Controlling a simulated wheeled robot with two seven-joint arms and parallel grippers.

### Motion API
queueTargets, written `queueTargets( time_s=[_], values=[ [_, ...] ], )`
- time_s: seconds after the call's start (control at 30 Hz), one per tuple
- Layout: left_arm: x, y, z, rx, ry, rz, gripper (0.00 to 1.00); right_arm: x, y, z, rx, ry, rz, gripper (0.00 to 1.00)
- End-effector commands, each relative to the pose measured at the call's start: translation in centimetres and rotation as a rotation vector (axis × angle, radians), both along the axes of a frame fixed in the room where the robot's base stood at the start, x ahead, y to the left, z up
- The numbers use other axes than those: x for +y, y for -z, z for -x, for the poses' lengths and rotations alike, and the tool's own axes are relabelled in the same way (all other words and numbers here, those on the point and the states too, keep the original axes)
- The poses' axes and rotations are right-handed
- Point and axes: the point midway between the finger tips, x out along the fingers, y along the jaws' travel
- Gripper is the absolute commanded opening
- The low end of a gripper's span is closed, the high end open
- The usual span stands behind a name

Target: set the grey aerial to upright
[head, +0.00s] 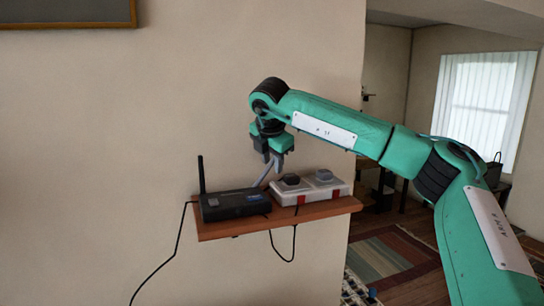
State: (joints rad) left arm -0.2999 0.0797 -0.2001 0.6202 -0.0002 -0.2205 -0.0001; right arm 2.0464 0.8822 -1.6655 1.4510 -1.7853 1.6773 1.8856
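A black router (235,205) sits on a small wooden wall shelf (222,229). A black aerial (201,175) stands upright at its left end. The grey aerial (264,178) rises from the router's right end and leans to the right. My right gripper (272,161) points down from above, with its fingertips at the upper end of the grey aerial. The fingers overlap the aerial's tip, so I cannot tell whether they are closed on it. My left gripper is not in view.
A white and red power box with dark plugs (310,188) stands on the shelf right of the router, close under my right arm. Black cables (175,252) hang below the shelf. The wall left of the router is clear up to a picture frame (70,25).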

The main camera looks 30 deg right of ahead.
Motion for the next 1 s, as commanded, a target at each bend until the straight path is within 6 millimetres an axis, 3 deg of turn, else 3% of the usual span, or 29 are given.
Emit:
queueTargets(
  time_s=[0.4, 0.43, 0.6, 1.0],
  values=[
    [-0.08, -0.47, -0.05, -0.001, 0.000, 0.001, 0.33, -0.29, 1.04, -0.43, 0.000, -0.001, 0.000, 0.34],
    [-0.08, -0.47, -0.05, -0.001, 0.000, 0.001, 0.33, -0.29, 1.04, -0.43, 0.000, -0.001, 0.000, 0.32],
    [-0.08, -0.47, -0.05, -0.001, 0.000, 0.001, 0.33, -0.28, 1.01, -0.42, 0.000, -0.001, 0.000, 0.00],
    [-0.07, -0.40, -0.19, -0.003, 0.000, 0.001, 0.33, -0.21, 0.93, -1.10, 0.004, -0.002, 0.015, 0.00]
  ],
)
